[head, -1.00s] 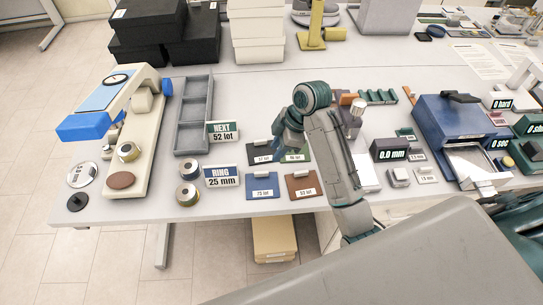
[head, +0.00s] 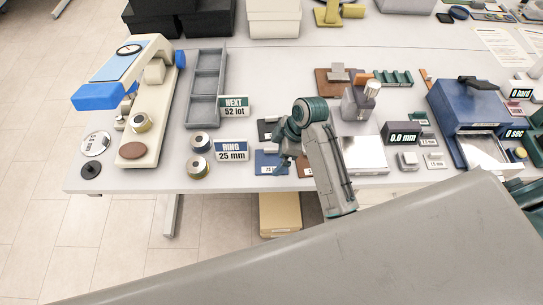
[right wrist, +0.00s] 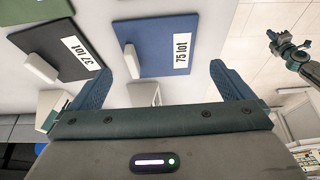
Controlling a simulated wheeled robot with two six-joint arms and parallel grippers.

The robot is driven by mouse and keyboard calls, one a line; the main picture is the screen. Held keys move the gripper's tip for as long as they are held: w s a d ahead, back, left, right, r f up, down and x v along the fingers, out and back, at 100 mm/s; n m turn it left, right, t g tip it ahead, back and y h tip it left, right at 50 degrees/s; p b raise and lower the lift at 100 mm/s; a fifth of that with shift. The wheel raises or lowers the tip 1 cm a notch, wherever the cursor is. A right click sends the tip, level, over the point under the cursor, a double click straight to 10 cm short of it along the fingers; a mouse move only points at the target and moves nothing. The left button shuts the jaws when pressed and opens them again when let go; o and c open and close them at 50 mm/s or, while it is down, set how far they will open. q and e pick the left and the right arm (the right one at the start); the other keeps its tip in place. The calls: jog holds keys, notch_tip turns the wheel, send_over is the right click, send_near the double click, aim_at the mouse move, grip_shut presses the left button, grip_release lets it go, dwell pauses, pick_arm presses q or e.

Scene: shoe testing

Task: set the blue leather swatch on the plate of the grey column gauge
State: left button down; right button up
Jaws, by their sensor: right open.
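The blue leather swatch (head: 264,164) lies flat at the table's front edge, partly hidden by my right arm. In the right wrist view the blue swatch (right wrist: 160,38) shows its "75 lot" label and a pale grey tab. My right gripper (head: 285,152) is low over the swatches. In the right wrist view the right gripper (right wrist: 160,75) has its fingers apart, with the swatch and its tab between them and nothing held. The grey column gauge (head: 356,106) stands right of my arm, with a bare silver plate (head: 364,157) in front.
A dark "37 lot" swatch (right wrist: 60,52) and a green swatch (right wrist: 28,10) lie beside the blue one. The "RING 25 mm" sign (head: 231,150) stands to the left. A "0.0 mm" display (head: 402,133) and small blocks stand right of the silver plate.

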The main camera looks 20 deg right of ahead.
aim_at(269, 161)
jog(key=shift+p+x, duration=0.4)
jog(key=shift+x, duration=1.2)
jog(key=shift+w, duration=0.1)
jog(key=shift+c, duration=0.4)
jog(key=c, duration=0.9)
jog(key=shift+w+r, duration=0.1)
jog(key=shift+r, duration=0.1)
